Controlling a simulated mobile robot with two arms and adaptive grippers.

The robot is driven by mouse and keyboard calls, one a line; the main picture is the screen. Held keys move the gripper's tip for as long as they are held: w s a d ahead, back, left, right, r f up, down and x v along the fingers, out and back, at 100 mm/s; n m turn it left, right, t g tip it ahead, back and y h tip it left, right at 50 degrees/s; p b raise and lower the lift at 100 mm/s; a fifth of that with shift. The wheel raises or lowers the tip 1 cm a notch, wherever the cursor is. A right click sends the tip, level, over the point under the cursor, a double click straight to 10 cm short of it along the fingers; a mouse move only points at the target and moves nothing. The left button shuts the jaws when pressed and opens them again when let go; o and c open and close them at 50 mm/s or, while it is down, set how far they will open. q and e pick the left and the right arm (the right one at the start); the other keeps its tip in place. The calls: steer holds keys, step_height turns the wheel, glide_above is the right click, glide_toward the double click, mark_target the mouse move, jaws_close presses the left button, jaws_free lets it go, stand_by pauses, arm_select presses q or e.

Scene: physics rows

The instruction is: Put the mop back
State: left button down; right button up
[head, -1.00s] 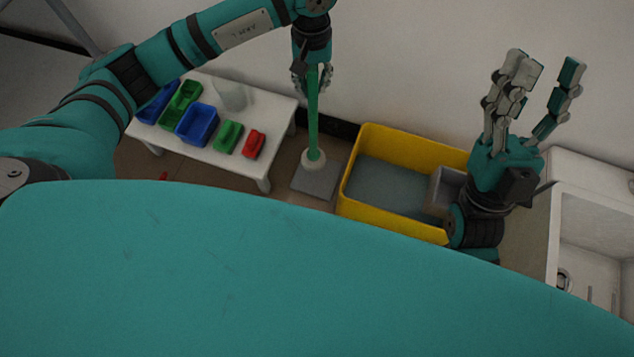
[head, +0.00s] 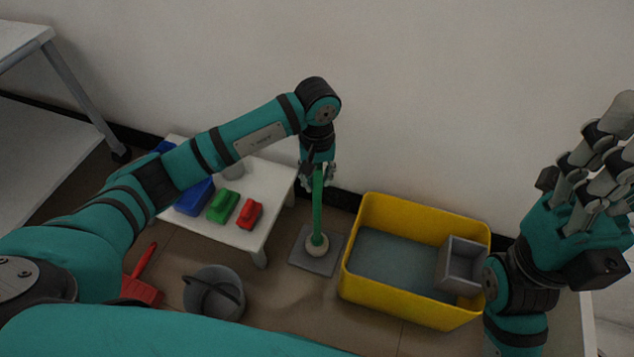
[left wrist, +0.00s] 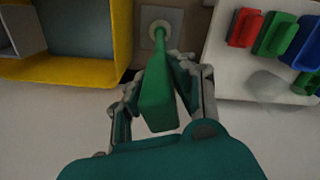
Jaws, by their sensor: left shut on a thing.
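The mop (head: 317,210) has a green handle and a pale round lower end. It stands about upright over a grey square plate (head: 311,259) on the floor, left of the yellow tub. Whether the lower end sits in the plate or just above it, I cannot tell. My left gripper (head: 318,181) is shut on the upper part of the handle. In the left wrist view the green handle (left wrist: 157,95) lies between the fingers, with its lower end over the plate (left wrist: 172,16). My right gripper (head: 602,165) is raised at the right, fingers apart and empty, partly cut off.
A yellow tub (head: 375,286) with a grey box (head: 462,265) inside stands right of the plate. A low white table (head: 265,185) with blue, green and red containers is at the left. A grey bucket (head: 214,292) and red dustpan (head: 142,282) are on the floor. A wall is behind.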

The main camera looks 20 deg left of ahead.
arm_select(q)
steer(key=shift+f, duration=0.55)
steer(key=shift+r, duration=0.15)
steer(key=shift+f, duration=0.25)
steer(key=c, duration=1.1)
jaws_free()
steer(key=shift+r, duration=0.1)
